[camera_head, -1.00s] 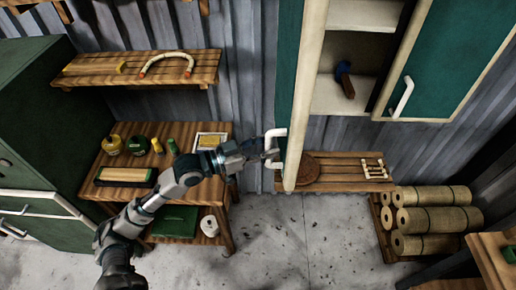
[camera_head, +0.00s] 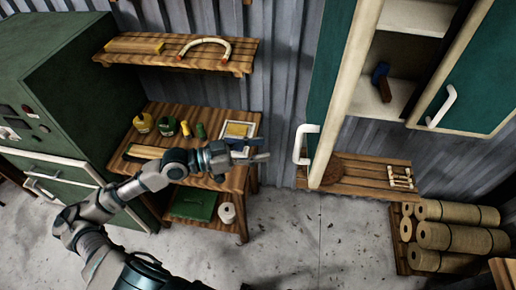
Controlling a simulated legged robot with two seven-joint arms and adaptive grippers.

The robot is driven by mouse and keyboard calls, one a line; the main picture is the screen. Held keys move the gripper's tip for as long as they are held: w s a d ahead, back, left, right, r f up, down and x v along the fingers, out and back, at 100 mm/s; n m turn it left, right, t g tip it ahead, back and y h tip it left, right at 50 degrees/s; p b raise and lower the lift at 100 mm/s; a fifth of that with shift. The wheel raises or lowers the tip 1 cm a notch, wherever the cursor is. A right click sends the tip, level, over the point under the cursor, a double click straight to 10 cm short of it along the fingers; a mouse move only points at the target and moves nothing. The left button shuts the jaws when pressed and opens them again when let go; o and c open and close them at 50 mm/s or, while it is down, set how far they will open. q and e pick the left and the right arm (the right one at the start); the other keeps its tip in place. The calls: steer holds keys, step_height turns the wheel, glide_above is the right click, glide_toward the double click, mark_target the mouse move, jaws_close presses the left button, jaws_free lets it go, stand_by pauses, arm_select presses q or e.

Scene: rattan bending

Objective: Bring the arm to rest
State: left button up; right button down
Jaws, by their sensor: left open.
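My left arm comes in from the lower left and reaches over the wooden workbench. My left gripper (camera_head: 262,157) is open and empty, pointing right, in front of the bench's right edge. It is apart from the white handle (camera_head: 303,145) of the open left cabinet door (camera_head: 330,90), with a clear gap between. The wall cabinet (camera_head: 408,50) is open and shows a blue-headed hammer (camera_head: 381,82) on its shelf. My right gripper is not in view.
The workbench (camera_head: 160,113) carries jars and small bottles. A wall shelf (camera_head: 240,52) above holds a curved rattan piece (camera_head: 204,46). A low slatted shelf (camera_head: 365,170) and rolled bundles (camera_head: 460,238) stand at right. The concrete floor in the middle is clear.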

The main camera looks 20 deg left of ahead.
arm_select(q)
steer(key=s+d+f+n+g+y, duration=0.1)
steer(key=s+f+n+y, duration=0.15)
steer(key=f, duration=1.05)
steer(key=s+f+n+g+y, duration=0.1)
steer(key=f+y, duration=0.3)
steer(key=f, duration=0.9)
steer(key=s+a+f+n+g+y, duration=0.45)
steer(key=s+f+y, duration=0.35)
steer(key=s+f, duration=0.6)
steer(key=s+a+f+g+b, duration=0.1)
steer(key=s+f, duration=0.1)
steer(key=f, duration=1.3)
steer(key=s+f+g+b, duration=0.1)
steer(key=s+f, duration=0.1)
steer(key=f, duration=1.3)
steer(key=s+a+f+b, duration=0.1)
steer(key=s+a+f, duration=0.2)
steer(key=s+f, duration=1.3)
steer(key=shift+s+f+n+g+b, duration=0.25)
steer(key=shift+s+n+g+b, duration=0.05)
steer(key=shift+g, duration=0.05)
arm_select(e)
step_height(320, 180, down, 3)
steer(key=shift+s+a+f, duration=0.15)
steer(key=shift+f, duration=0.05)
